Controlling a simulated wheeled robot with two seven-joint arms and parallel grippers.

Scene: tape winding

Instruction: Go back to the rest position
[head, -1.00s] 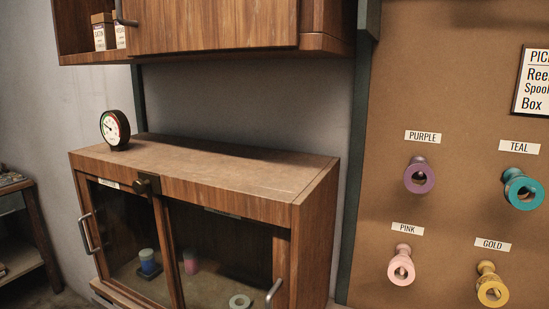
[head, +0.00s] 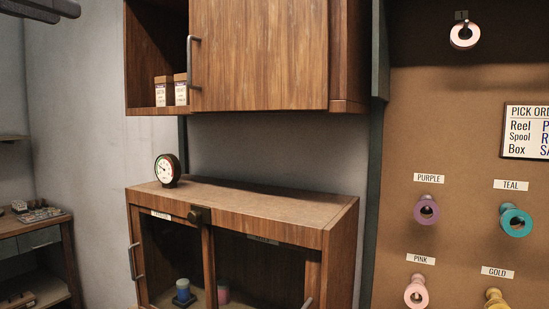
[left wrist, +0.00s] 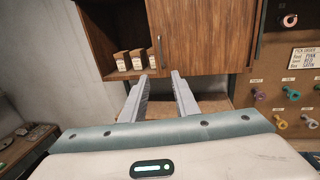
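My left gripper shows as a dark grey shape (head: 45,10) cut off at the top left corner of the head view, high up and apart from the furniture. In the left wrist view its two grey fingers (left wrist: 159,76) stand apart with nothing between them, so it is open and empty. Behind them are the wooden wall cabinet (left wrist: 198,32) and small boxes (left wrist: 131,60) on its open shelf. My right gripper is in neither view.
A low glass-fronted cabinet (head: 338,240) carries a round dial (head: 167,169). The wall cabinet (head: 258,55) hangs above it. A pegboard (head: 450,125) with reels, such as the purple one (head: 426,209), is on the right. A side table (head: 65,235) stands at left.

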